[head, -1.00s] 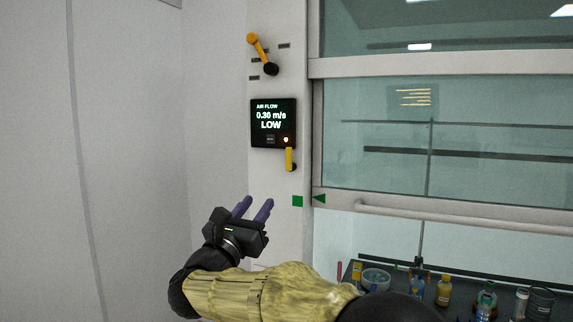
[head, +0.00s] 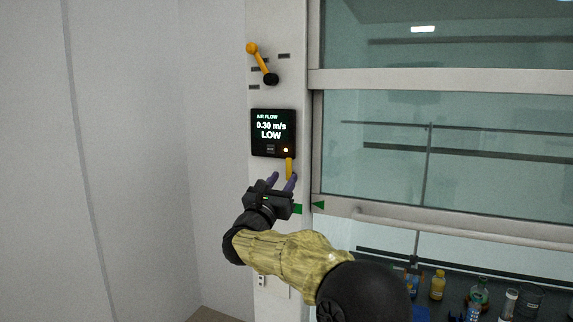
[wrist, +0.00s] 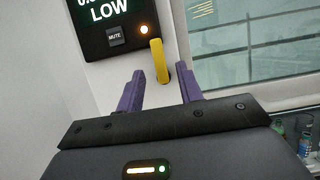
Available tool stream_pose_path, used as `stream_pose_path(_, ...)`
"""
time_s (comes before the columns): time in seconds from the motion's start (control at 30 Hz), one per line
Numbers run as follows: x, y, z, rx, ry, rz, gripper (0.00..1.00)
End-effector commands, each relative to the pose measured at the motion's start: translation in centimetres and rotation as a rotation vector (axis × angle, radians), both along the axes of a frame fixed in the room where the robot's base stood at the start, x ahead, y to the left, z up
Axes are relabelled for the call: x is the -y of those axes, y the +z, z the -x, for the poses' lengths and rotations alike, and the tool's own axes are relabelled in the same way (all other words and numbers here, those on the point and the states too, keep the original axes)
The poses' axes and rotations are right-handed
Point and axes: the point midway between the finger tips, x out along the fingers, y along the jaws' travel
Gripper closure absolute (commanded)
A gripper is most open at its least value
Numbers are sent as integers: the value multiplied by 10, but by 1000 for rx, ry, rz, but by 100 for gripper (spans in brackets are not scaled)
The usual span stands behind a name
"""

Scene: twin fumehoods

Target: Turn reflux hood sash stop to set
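In the wrist view the yellow lever (wrist: 159,61) stands beyond my fingertips, between the lines of the two fingers. My gripper (head: 283,181) has two purple fingers, open with a clear gap and nothing between them. It is just below and in front of the lever; in the head view the fingers hide the lever's lower end. I cannot tell whether they touch it.
The airflow display (head: 272,133) reads 0.30 m/s LOW with an amber light. An orange handle (head: 262,62) is higher on the post. The glass sash (head: 440,150) is at the right, with bottles (head: 437,284) on the bench under it. The left wall is bare.

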Motion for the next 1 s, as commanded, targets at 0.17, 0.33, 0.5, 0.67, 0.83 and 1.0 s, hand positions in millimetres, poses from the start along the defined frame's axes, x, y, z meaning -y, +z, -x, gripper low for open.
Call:
stream_pose_path(0.17, 8, 12, -20, -1, -2, -1, 64)
stream_pose_path(0.33, 10, 12, -27, 0, -1, 1, 64)
stream_pose_path(0.5, 10, 11, -27, 0, -1, 0, 64)
stream_pose_path(0.67, 10, 12, -27, 0, -1, 0, 81)
stream_pose_path(0.83, 10, 12, -27, 0, -1, 0, 100)
stream_pose_path(1.0, 10, 11, -27, -2, -1, 5, 100)
